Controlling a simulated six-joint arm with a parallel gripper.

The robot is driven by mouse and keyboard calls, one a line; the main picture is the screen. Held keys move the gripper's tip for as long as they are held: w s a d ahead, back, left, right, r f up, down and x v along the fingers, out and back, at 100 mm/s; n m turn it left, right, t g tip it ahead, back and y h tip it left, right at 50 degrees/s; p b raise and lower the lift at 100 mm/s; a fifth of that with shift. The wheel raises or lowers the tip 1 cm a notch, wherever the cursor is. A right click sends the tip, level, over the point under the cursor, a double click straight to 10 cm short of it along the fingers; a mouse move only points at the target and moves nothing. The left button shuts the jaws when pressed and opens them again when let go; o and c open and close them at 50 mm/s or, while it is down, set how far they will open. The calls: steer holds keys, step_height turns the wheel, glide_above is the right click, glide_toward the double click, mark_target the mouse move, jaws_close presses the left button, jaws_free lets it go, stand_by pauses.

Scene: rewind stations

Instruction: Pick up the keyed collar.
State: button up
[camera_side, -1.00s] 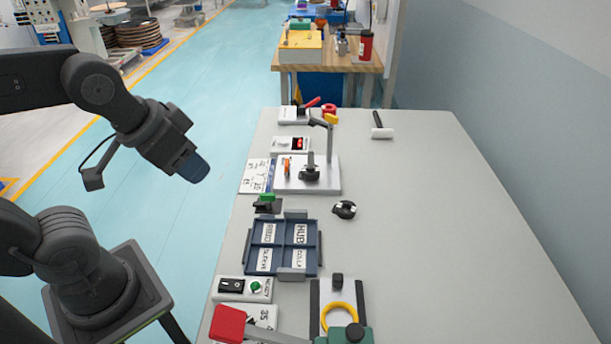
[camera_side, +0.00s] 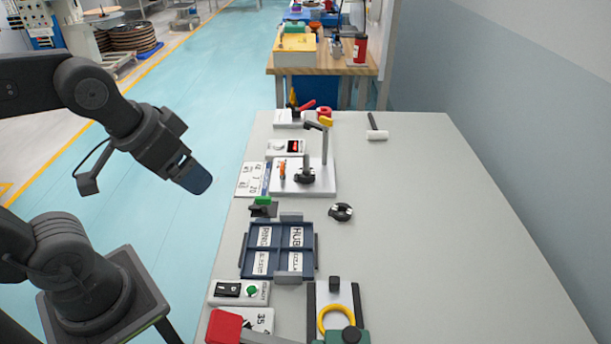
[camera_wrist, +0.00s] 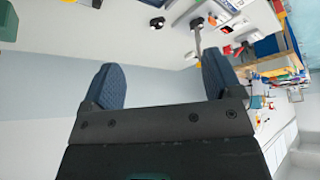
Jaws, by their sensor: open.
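A black ring-shaped part with white marks, which looks like the keyed collar (camera_side: 340,211), lies on the bare grey table to the right of the compartment tray's far end. A similar dark part (camera_side: 304,175) sits at the foot of a post on a white stand; I cannot tell its exact shape. My gripper (camera_side: 196,178) is off the table's left edge, in the air, far from the collar. In the wrist view my gripper (camera_wrist: 160,80) has its two blue fingers wide apart with nothing between them. A small dark round part (camera_wrist: 157,22) shows beyond them there, probably the collar.
A blue labelled tray (camera_side: 279,250) stands near the table's left edge. The white stand (camera_side: 318,187) with its upright post is behind the collar. A clamp with a yellow ring (camera_side: 336,318) is at the front. A white-headed mallet (camera_side: 377,135) lies at the back. The table's right side is clear.

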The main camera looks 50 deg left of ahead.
steer(key=n+g+y, duration=0.2)
steer(key=n+y, duration=0.1)
steer(key=n, duration=0.6)
glide_above(306, 178)
steer(key=s+d, duration=0.2)
step_height(306, 178, down, 22)
steer(key=shift+w+a+r, duration=0.1)
steer(key=shift+a+r, duration=0.05)
steer(key=shift+r, duration=0.05)
steer(key=shift+x, duration=2.95)
steer(key=c, duration=1.1)
